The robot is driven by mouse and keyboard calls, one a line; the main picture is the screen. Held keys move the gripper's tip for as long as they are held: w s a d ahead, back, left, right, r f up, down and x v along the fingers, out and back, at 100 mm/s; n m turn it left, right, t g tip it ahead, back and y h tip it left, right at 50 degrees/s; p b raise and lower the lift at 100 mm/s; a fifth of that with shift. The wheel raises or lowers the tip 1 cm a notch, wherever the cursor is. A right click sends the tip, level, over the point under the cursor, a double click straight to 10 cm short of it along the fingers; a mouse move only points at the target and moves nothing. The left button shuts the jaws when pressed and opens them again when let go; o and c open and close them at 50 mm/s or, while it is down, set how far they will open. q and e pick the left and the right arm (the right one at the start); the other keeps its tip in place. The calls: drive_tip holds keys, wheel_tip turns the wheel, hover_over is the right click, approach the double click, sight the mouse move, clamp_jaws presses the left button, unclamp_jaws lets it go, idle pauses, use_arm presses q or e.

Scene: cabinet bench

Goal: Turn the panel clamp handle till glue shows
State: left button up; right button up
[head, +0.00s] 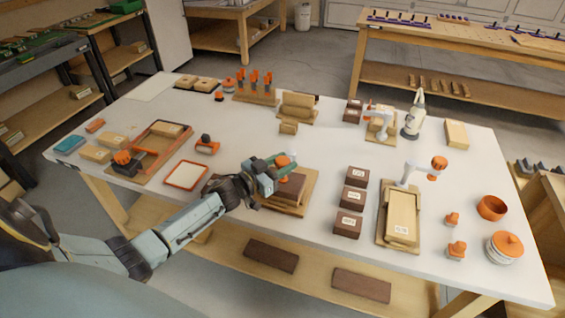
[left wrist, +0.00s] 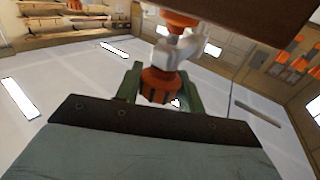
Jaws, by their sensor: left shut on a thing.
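The panel clamp stands near the middle of the bench's front edge, with brown panels (head: 288,190) on a light wooden base (head: 312,188). My left gripper (head: 283,164) is at its orange handle, which is partly hidden in the head view. In the left wrist view, the green fingers of my left gripper (left wrist: 162,88) close around the ribbed orange handle (left wrist: 160,82). A pale shaft (left wrist: 170,52) runs from the handle to a second orange part (left wrist: 180,18). A brown panel (left wrist: 265,22) fills the top right there. I cannot make out any glue. My right gripper is not in view.
Brown blocks (head: 352,198) stand just right of the clamp. Beyond them is another fixture (head: 402,216) with a raised orange knob (head: 439,162). An orange-rimmed tray (head: 187,175) lies left of my gripper.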

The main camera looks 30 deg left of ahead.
use_arm(q)
drive_tip(key=o, duration=1)
drive_tip(key=shift+c, duration=0.2)
drive_tip(key=v, duration=1.3)
drive_tip(key=shift+s+p, duration=0.15)
drive_tip(key=shift+p, duration=0.3)
drive_tip(key=shift+a, duration=0.1)
